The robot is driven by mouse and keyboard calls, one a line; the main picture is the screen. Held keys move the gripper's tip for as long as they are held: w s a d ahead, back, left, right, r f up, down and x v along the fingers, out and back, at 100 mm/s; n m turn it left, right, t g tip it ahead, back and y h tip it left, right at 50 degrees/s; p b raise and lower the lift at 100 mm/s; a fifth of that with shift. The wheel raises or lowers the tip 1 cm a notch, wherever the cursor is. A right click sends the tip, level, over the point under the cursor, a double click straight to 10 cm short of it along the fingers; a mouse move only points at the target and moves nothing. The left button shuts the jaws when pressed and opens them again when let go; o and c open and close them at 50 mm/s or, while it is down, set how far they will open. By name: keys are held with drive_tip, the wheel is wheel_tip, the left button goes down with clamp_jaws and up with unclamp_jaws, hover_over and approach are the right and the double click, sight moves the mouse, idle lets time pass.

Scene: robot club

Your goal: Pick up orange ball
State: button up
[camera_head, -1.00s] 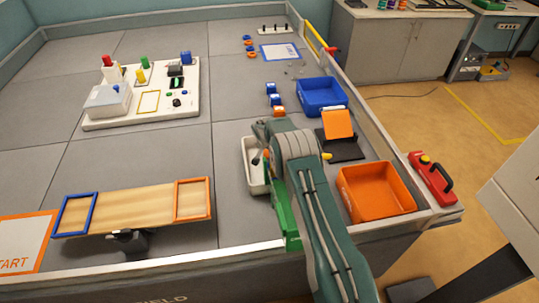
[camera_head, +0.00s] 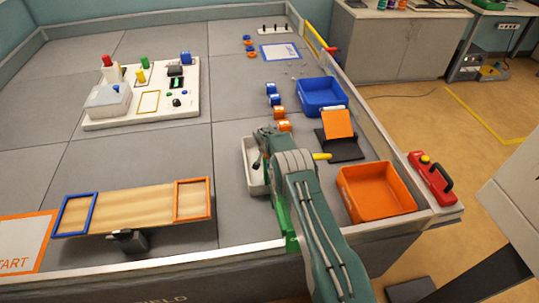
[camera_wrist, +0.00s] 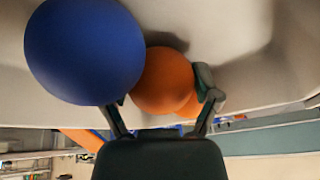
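In the wrist view an orange ball (camera_wrist: 164,80) lies on a pale surface between the fingers of my gripper (camera_wrist: 162,100). The right finger is close against its side; contact is unclear. A large blue ball (camera_wrist: 84,50) is beside it on the left, overlapping the orange ball and hiding the left fingertip. Part of another orange round thing (camera_wrist: 190,106) shows behind. The fingers are spread apart. In the head view my arm covers much of a white tray (camera_head: 249,151), and the balls cannot be made out there.
An orange bin (camera_head: 376,206) stands right of my arm, and a blue bin (camera_head: 322,111) is farther back. Small blue and orange blocks (camera_head: 279,112) lie behind the arm. A wooden board (camera_head: 135,207) with coloured frames is at front left. Grey table between is clear.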

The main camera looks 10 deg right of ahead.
wheel_tip(320, 180, up, 10)
idle(0.7)
idle(0.9)
